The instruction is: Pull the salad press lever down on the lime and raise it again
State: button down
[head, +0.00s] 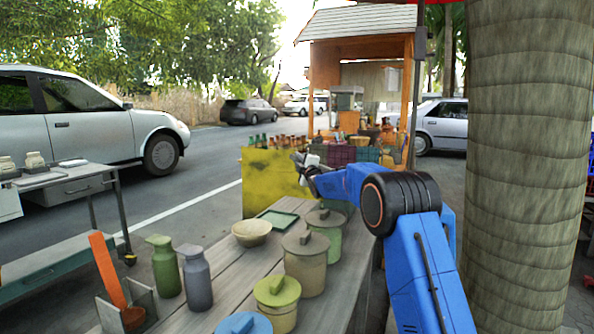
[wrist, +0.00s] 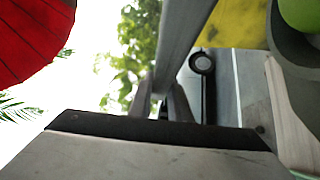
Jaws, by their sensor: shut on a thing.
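In the wrist view, my gripper (wrist: 163,104) has its two fingers closed around a long grey bar (wrist: 187,35), which looks like the press lever. The bar runs from the fingers out of the top of the picture. A green rounded thing, likely the lime (wrist: 300,12), sits in a grey cup-like part of the press (wrist: 288,50) at the upper right. The bar and lime are apart in this view. In the head view my gripper (head: 304,164) is beyond the table, before the yellow counter. I cannot make out the lever or lime there.
A wooden table (head: 245,264) holds several lidded jars (head: 306,264), a bowl (head: 252,233) and a green tray (head: 278,219). A yellow counter (head: 262,190) with bottles stands beyond. A thick trunk (head: 525,160) rises close on the right of my arm.

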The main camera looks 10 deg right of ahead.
jog(key=s+d+r+m+t+h, duration=0.3)
jog(key=s+d+r+m+h, duration=0.1)
jog(key=r+m, duration=0.4)
jog(key=s+d+r+m+t+h, duration=0.3)
jog(key=s+d+r+m+h, duration=0.1)
jog(key=d+r+m+h, duration=0.3)
jog(key=shift+d+r+m, duration=0.7)
jog(key=shift+d+m, duration=0.1)
jog(key=shift+d, duration=0.5)
jog(key=c, duration=1.6)
grip_release()
jog(key=shift+d, duration=0.15)
jog(key=shift+c, duration=0.2)
jog(key=shift+s, duration=0.1)
jog(key=v, duration=0.7)
jog(key=shift+f, duration=0.15)
jog(key=shift+s, duration=0.1)
